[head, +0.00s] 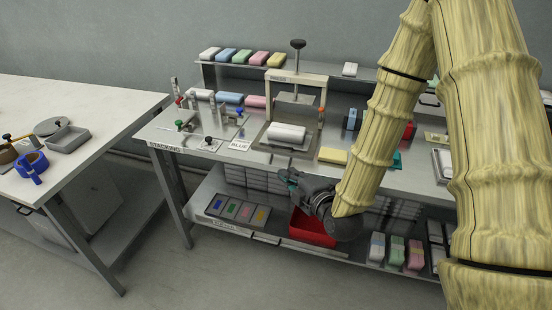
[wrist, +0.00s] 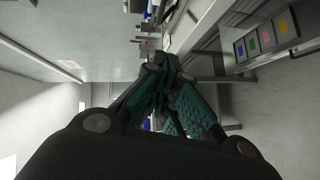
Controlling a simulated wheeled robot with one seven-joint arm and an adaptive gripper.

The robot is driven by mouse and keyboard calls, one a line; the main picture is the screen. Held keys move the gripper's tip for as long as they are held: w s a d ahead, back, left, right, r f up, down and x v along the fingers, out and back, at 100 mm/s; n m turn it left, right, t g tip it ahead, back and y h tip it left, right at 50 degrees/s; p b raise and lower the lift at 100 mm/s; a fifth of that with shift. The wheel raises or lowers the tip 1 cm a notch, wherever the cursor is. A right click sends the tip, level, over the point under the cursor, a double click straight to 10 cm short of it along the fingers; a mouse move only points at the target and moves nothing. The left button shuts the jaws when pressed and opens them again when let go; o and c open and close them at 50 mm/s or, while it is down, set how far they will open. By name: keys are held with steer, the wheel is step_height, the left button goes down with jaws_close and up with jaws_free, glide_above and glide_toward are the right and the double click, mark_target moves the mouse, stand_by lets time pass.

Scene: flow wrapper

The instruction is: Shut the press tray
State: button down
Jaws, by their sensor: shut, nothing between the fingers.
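The press (head: 296,78) stands on the bench, a pale frame with a black-knobbed plunger above a plate. Its grey tray (head: 267,143) sticks out of the frame toward the bench's front edge and bears a white block (head: 287,132). My gripper (head: 287,180) is in front of the bench, below and apart from the tray. In the wrist view its teal-padded fingers (wrist: 158,72) are shut together with nothing between them. I cannot make out the tray in the wrist view.
A red bin (head: 312,229) is on the lower shelf below my gripper. Another table (head: 60,110) stands at left, with open floor between.

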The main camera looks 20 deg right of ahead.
steer(key=d+p+x, duration=0.2)
steer(key=p+x, duration=0.1)
steer(key=x, duration=0.9)
steer(key=shift+w+d+r, duration=0.25)
steer(key=shift+w+d, duration=0.05)
steer(key=shift+w, duration=0.5)
steer(key=shift+w, duration=0.1)
